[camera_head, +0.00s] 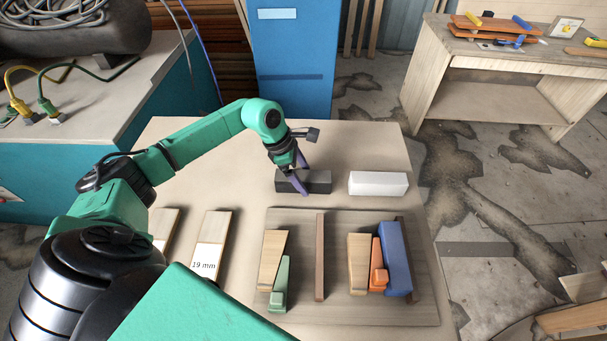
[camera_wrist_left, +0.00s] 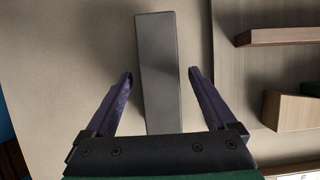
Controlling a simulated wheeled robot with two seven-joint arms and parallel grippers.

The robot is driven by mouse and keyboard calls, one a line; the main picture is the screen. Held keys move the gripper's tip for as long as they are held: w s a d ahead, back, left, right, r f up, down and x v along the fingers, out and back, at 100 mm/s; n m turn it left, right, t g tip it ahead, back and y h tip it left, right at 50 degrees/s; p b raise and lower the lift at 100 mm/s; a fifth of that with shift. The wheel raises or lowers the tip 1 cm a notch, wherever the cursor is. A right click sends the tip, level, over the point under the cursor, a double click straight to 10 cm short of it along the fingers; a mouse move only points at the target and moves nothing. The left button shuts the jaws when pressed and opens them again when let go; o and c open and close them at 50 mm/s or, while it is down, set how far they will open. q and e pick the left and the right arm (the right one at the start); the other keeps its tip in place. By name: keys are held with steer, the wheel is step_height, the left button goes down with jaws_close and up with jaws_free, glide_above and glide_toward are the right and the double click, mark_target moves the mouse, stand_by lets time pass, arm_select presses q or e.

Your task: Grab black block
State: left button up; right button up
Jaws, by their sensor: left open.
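The black block (camera_head: 318,182) lies on the table behind the wooden board, left of a white block. My left gripper (camera_head: 303,188) is at the black block, with its purple fingers pointing down. In the left wrist view the block (camera_wrist_left: 158,65) looks dark grey and runs lengthwise between the two spread fingers of the gripper (camera_wrist_left: 159,78). Gaps show on both sides, so the fingers do not touch it in that view. The gripper is open and empty. Part of the block is hidden by the fingers in the head view. My right gripper is not in view.
A white block (camera_head: 378,184) lies just right of the black block. The wooden board (camera_head: 340,300) in front holds wooden wedges, a green piece (camera_head: 280,285), an orange piece (camera_head: 378,265) and a blue piece (camera_head: 397,260). Planks, one marked 19 mm (camera_head: 210,250), lie left.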

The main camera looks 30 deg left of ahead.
arm_select(q)
steer(key=shift+d+f, duration=0.1)
steer(key=shift+f, duration=0.15)
jaws_close()
steer(key=shift+r, duration=0.1)
